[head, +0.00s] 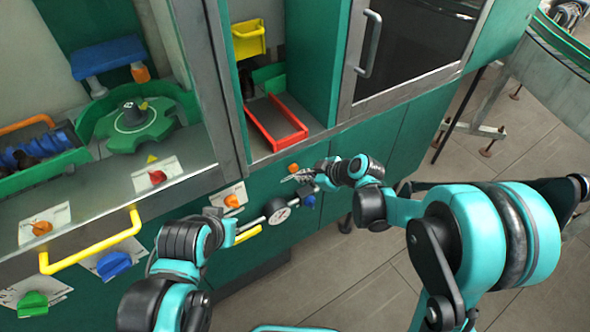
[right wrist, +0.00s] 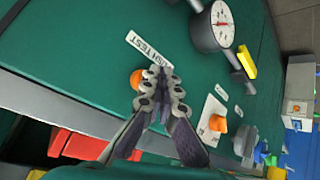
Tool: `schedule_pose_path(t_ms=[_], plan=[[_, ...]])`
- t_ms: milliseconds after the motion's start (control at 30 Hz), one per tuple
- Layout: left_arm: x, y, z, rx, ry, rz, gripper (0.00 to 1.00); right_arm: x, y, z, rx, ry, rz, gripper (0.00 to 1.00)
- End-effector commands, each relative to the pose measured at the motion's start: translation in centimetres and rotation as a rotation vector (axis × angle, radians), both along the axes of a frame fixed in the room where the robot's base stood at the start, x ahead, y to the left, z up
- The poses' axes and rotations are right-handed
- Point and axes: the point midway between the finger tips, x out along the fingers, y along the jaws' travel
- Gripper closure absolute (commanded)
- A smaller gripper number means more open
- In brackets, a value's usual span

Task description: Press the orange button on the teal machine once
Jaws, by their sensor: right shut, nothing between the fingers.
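The teal machine (head: 262,170) has a dark green front panel. The orange button (head: 293,168) is a small round knob on that panel, below the red-framed tray. In the right wrist view, the button (right wrist: 136,79) shows at the left edge of my fingertips, partly hidden by them. My right gripper (head: 300,177) is shut and empty, its tips very near the button. The same gripper fills the middle of the right wrist view (right wrist: 158,88). I cannot tell whether the tips touch the button. My left arm is at lower left; its gripper (head: 222,214) shows poorly by the panel.
A pressure gauge (head: 277,211) and a blue knob (head: 309,200) sit below the button. Another orange knob (head: 232,201) is left of it. A white label (right wrist: 149,50) is beside the button. A yellow handle (head: 97,252) sticks out at left.

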Motion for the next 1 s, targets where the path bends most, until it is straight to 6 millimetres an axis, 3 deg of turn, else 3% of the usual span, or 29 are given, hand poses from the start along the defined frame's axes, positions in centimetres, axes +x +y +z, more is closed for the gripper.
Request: schedule_pose_path(t_ms=[1000], plan=[[0.0, 0.0, -0.17, 0.0, 0.0, 0.0, 1.0, 0.76, 0.55, 0.02, 0.0, 0.0, 0.0, 1.0]])
